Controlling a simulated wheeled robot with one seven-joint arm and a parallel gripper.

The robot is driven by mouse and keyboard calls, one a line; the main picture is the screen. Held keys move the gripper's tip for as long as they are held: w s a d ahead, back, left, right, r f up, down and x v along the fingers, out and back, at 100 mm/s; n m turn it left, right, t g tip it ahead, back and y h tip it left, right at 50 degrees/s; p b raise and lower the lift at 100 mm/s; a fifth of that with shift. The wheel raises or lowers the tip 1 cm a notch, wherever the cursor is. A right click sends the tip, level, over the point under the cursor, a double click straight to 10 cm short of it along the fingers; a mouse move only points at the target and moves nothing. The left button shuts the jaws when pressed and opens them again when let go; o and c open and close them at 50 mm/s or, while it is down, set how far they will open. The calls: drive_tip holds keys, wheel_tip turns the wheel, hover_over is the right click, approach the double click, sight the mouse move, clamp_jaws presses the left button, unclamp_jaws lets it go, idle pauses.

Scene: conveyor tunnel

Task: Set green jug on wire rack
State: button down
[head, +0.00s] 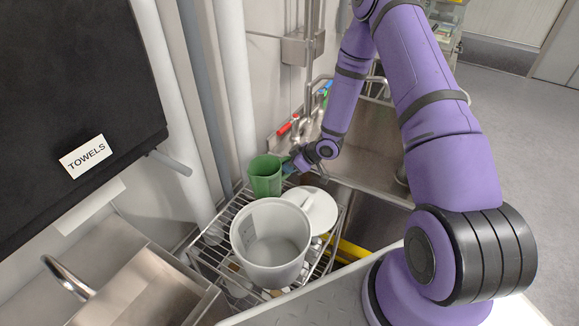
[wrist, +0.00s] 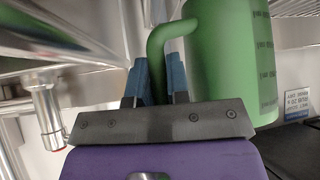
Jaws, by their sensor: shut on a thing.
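The green jug (head: 265,176) is upright at the back corner of the wire rack (head: 220,225). I cannot tell whether its base touches the wires. My gripper (head: 289,168) comes in from the right of the jug. In the wrist view the jug (wrist: 235,60) fills the upper right, and its handle bends down between the blue fingers of my gripper (wrist: 158,70). The gripper is shut on the handle.
A large white pot (head: 270,262) stands on the front of the rack, with a round white lid (head: 320,212) beside it. A steel sink (head: 370,150) with red-handled taps (head: 288,127) lies behind right. White pipes (head: 235,90) and a black towel panel (head: 70,80) stand left.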

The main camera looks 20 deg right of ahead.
drive_tip(key=shift+f, duration=0.15)
drive_tip(key=c, duration=1.1)
unclamp_jaws()
drive_tip(key=v, duration=1.2)
drive_tip(key=s+d+r+m+h, duration=0.1)
drive_tip(key=r+m+h, duration=0.15)
drive_tip(key=r, duration=0.65)
drive_tip(key=s+d+r+m+t+h, duration=0.1)
drive_tip(key=s+r+h, duration=0.15)
drive_tip(key=r, duration=0.75)
drive_tip(key=d+r+m+h, duration=0.1)
drive_tip(key=r+h, duration=0.3)
drive_tip(key=r, duration=0.5)
drive_tip(key=s+a+r+m, duration=0.1)
drive_tip(key=s+a+r, duration=0.2)
drive_tip(key=s, duration=0.5)
drive_tip(key=s+a+r+m+g+y, duration=0.1)
drive_tip(key=s+a+r+m, duration=0.1)
drive_tip(key=s+r, duration=0.3)
drive_tip(key=s+a+r+m+y, duration=0.1)
drive_tip(key=s+r, duration=0.4)
drive_tip(key=s, duration=0.7)
drive_tip(key=shift+s+a+m+g, duration=0.1)
drive_tip(key=shift+a+m+g, duration=0.4)
drive_tip(key=shift+a, duration=0.9)
